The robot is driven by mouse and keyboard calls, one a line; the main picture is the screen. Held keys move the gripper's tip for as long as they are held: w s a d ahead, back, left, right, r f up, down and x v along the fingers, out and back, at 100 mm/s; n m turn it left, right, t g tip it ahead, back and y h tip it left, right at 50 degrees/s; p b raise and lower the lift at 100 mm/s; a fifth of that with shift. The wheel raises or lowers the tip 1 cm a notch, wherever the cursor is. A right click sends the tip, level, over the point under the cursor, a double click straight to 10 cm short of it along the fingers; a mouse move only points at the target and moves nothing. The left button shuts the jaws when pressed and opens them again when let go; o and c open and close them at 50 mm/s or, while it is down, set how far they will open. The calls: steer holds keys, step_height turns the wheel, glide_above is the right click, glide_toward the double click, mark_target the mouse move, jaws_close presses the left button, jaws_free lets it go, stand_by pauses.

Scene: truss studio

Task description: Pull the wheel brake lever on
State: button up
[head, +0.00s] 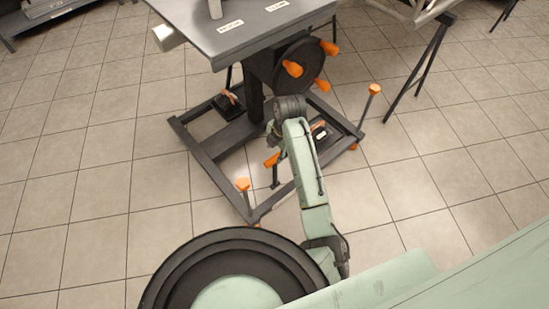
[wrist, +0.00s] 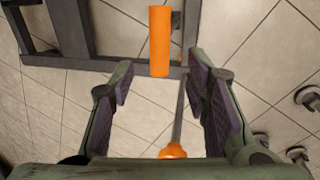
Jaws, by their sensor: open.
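An orange cylindrical grip (wrist: 159,42), which looks like the brake lever's handle, stands out ahead of my gripper (wrist: 161,80) in the wrist view, roughly centred between the fingers. My fingers are spread with empty space between them, and no contact with the grip can be seen. In the head view an orange handle (head: 271,160) shows low by the stand's base frame (head: 200,150), just left of my arm. My arm hides much of that area and most of the gripper there. The lever's pivot is not clear.
An orange-topped rod (wrist: 173,151) lies low between the fingers in the wrist view. The stand carries a grey tabletop (head: 260,25) and a dark wheel (head: 305,62) with orange knobs. Orange-topped posts (head: 374,89) rise at the frame's corners. Tiled floor is clear at left.

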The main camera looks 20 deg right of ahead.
mark_target(274, 158)
steer(key=f, duration=0.3)
steer(key=w+f, duration=0.1)
steer(key=f, duration=0.4)
steer(key=shift+w+a+f, duration=0.3)
steer(key=shift+w+f, duration=0.05)
steer(key=shift+c, duration=0.4)
jaws_close()
